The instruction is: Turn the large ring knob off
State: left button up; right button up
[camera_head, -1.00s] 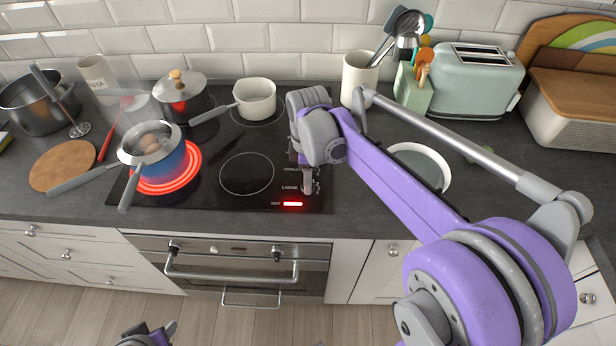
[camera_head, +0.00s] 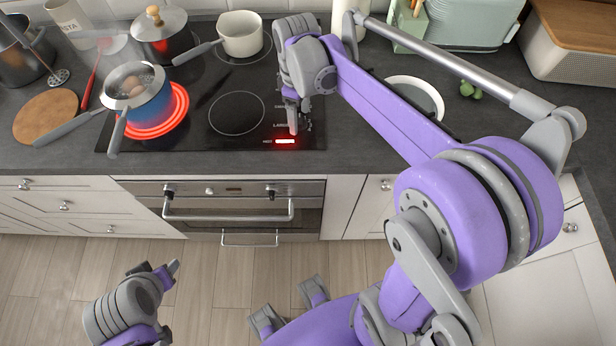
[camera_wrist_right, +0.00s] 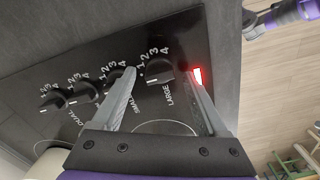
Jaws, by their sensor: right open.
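The large ring knob (camera_wrist_right: 158,70) is a black dial beside the word LARGE and numbers in the right wrist view. It lies between the two fingers of my right gripper (camera_wrist_right: 160,76), which is open. I cannot tell whether the fingers touch it. In the head view my right gripper (camera_head: 294,122) points down at the right end of the hob (camera_head: 200,140) and largely hides the knobs. A front ring (camera_head: 183,108) glows red under a blue pot (camera_head: 150,103) holding eggs. The HOT light (camera_head: 285,141) is red. My left gripper (camera_head: 165,270) hangs low over the floor; its opening is unclear.
Other knobs (camera_wrist_right: 84,91) line up left of the large one in the wrist view. A lidded pot (camera_head: 163,45) and cream saucepan (camera_head: 241,36) stand at the back. A white bowl (camera_head: 414,96) sits right of the hob. The front right ring (camera_head: 237,113) is empty.

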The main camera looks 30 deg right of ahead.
aim_at(299, 120)
jog(key=m, duration=1.5)
jog(key=shift+b, duration=0.3)
jog(key=m, duration=0.4)
notch_tip(299, 120, up, 11)
jog(key=s+a+f+n+t, duration=0.1)
jog(key=s+f+n, duration=0.1)
jog(key=s+a+f+n+t+p, duration=0.1)
jog(key=s+a+f+n, duration=0.1)
jog(key=s, duration=0.1)
jog(key=s+a+f+n+t, duration=0.1)
jog(key=s+f+n, duration=0.1)
jog(key=s, duration=0.1)
jog(key=shift+s+a, duration=0.2)
jog(key=shift+a, duration=0.1)
jog(key=s+a+f+n+t+p, duration=0.1)
jog(key=s+a+f+n+t, duration=0.1)
jog(key=s+f+n, duration=0.3)
notch_tip(299, 120, down, 3)
jog(key=s, duration=0.2)
jog(key=shift+s+a+r+n, duration=0.2)
jog(key=shift+s+a+n, duration=0.15)
jog(key=shift+n, duration=0.05)
